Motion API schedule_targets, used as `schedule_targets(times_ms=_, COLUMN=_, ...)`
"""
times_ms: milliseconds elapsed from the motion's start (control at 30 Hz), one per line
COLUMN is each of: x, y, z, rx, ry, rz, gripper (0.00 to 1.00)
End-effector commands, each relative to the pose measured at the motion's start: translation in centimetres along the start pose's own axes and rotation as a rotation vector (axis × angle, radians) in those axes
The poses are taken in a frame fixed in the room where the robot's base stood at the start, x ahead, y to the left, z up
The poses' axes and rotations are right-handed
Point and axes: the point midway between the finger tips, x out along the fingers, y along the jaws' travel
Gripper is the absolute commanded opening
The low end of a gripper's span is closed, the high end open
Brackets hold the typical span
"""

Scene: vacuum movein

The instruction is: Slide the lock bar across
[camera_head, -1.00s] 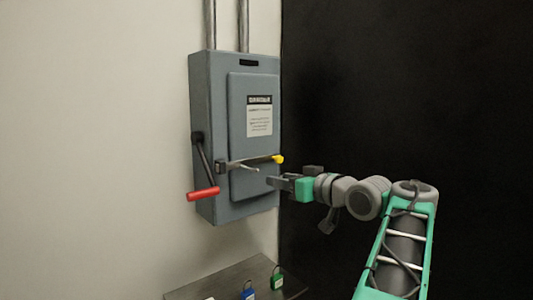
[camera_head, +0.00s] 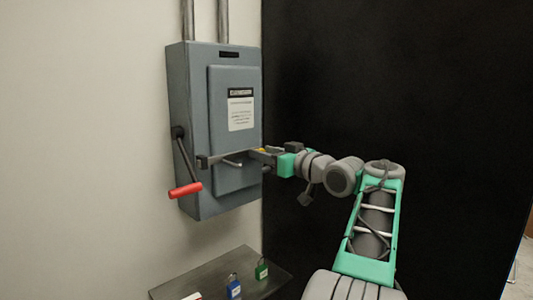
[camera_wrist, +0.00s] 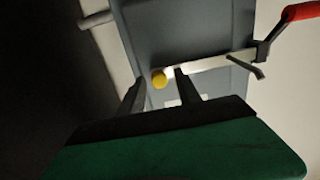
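The lock bar (camera_head: 226,155) is a thin metal bar across the lower front of the grey switch box (camera_head: 190,100). Its yellow knob (camera_wrist: 159,80) is at the right end in the head view, where my gripper (camera_head: 256,156) largely hides it. In the wrist view the bar (camera_wrist: 215,62) runs from the knob toward a dark bracket. My gripper (camera_wrist: 159,78) is open. In that view its two dark fingers lie either side of the knob, with a gap visible on each side. I cannot tell whether either finger touches the bar.
A red-handled lever (camera_head: 185,190) hangs at the box's left side. Below is a dark shelf (camera_head: 205,277) with a blue padlock (camera_head: 234,288) and a green padlock (camera_head: 262,269). A black wall panel (camera_head: 400,80) stands right of the box.

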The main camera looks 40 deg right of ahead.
Motion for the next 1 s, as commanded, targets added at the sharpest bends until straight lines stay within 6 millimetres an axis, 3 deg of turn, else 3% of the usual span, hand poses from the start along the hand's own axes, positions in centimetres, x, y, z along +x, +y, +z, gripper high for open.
schedule_targets(times_ms=467, x=-0.07, y=0.06, z=-0.01, rx=0.0, ry=0.0, rz=0.001, gripper=0.0)
schedule_targets(times_ms=1000, x=-0.08, y=0.07, z=0.0, rx=0.0, ry=0.0, rz=0.002, gripper=0.0)
